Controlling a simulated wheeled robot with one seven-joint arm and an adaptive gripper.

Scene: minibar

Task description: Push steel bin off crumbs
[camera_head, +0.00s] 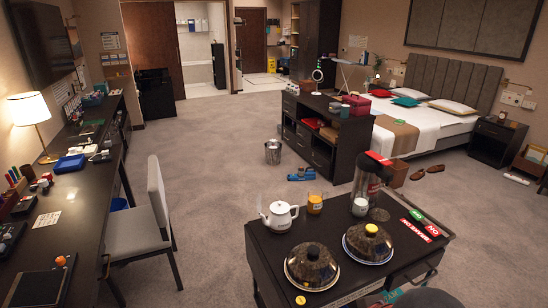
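The steel bin (273,152) is a small silver pail. It stands upright on the grey carpet in the middle of the room, just left of the dark low cabinet. Crumbs cannot be made out; any under the bin are hidden by it. My gripper is not visible. A dark rounded shape at the bottom right edge may be part of my arm, but I cannot tell.
A dark cart (270,243) with a teapot (279,216) and covered dishes fills the near foreground. A chair (138,230) and long desk stand left. Blue items (301,174) lie right of the bin. Carpet left of the bin is clear.

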